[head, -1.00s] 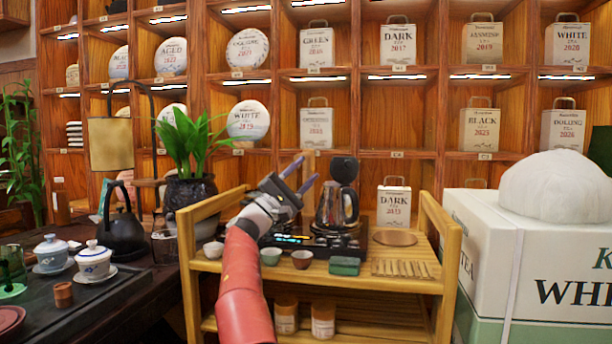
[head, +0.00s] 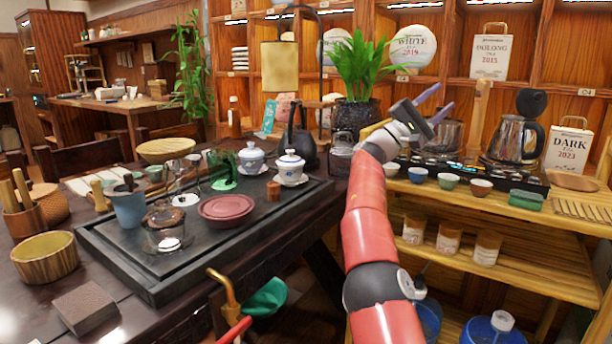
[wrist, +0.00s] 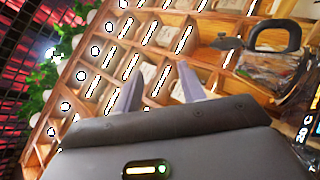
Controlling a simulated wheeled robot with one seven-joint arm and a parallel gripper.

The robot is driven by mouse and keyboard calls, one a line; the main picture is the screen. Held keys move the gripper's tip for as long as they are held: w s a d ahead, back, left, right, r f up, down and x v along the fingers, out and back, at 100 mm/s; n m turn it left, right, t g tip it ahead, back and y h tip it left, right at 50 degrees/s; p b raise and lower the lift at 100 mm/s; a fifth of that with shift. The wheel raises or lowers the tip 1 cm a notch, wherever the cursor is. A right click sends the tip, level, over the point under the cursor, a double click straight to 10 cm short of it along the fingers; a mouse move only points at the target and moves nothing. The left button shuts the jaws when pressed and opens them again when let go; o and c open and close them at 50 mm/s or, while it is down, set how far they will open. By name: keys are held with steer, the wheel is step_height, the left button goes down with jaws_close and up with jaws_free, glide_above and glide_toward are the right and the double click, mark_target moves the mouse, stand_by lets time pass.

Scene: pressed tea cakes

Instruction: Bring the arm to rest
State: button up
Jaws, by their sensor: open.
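My gripper (head: 434,106) is at the end of my red and white arm, raised above the left end of the wooden cart (head: 478,199). Its two purple-grey fingers are apart with nothing between them. They also show in the wrist view (wrist: 160,88), pointing toward the shelf wall. In the head view the gripper is between the potted plant (head: 360,72) and the glass kettle (head: 513,138), touching neither as far as I can see.
A dark tea table (head: 95,320) with a black tray (head: 152,287), lidded cups and a red plate (head: 226,208) fills the left. Blue water bottles (head: 493,329) stand low at the right.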

steer(key=s+d+f+m+g+y, duration=0.1)
steer(key=s+d+f+y, duration=0.15)
steer(key=s+d, duration=0.35)
steer(key=s+d+f+m+g+y, duration=0.1)
steer(key=s+d+f+m+y, duration=0.2)
steer(key=d, duration=0.5)
steer(key=s+d+f+t+y, duration=0.1)
steer(key=s+f+y, duration=0.6)
steer(key=s, duration=0.1)
steer(key=s+a+f+t+y, duration=0.1)
steer(key=s+a+f+y, duration=0.5)
steer(key=s+a+f, duration=0.4)
steer(key=s+a+f+t+y, duration=0.2)
steer(key=s+a+f+y, duration=0.5)
steer(key=s+a+f, duration=0.4)
steer(key=s+a, duration=0.6)
steer(key=a, duration=0.3)
steer(key=shift+s+f, duration=0.3)
steer(key=shift+s, duration=0.05)
